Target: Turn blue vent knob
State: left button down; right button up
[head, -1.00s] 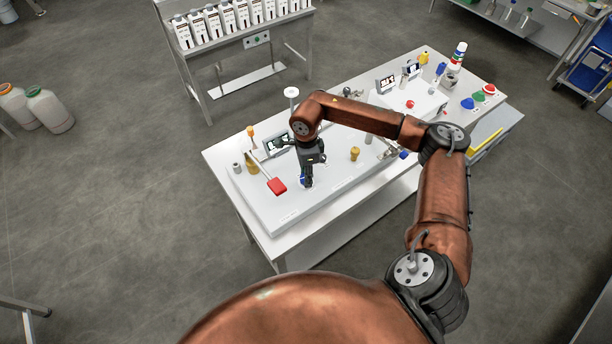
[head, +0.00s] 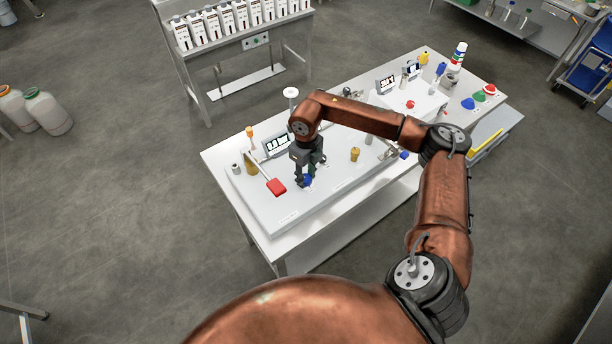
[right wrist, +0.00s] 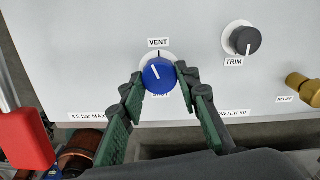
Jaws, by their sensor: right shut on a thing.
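The blue vent knob (right wrist: 158,75) is in the middle of the right wrist view, under a "VENT" label on a pale panel. Its white pointer line leans slightly left of the mark above it. My right gripper (right wrist: 160,82) is shut on the knob, with a green-padded finger on each side. In the head view my right gripper (head: 305,182) reaches down to the front part of the panel (head: 335,190), and the blue knob (head: 308,180) shows partly between its fingers. My left gripper is not in view.
A red-handled lever (head: 277,187) stands left of the gripper; its red handle also shows in the right wrist view (right wrist: 25,138). A black "TRIM" knob (right wrist: 246,40) and a brass relief fitting (right wrist: 302,88) are to the right.

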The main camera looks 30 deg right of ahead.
aim_at(306, 178)
jog(key=shift+m, duration=2.1)
jog(key=o, duration=1.1)
jog(key=shift+o, duration=0.2)
notch_tip(306, 178, up, 12)
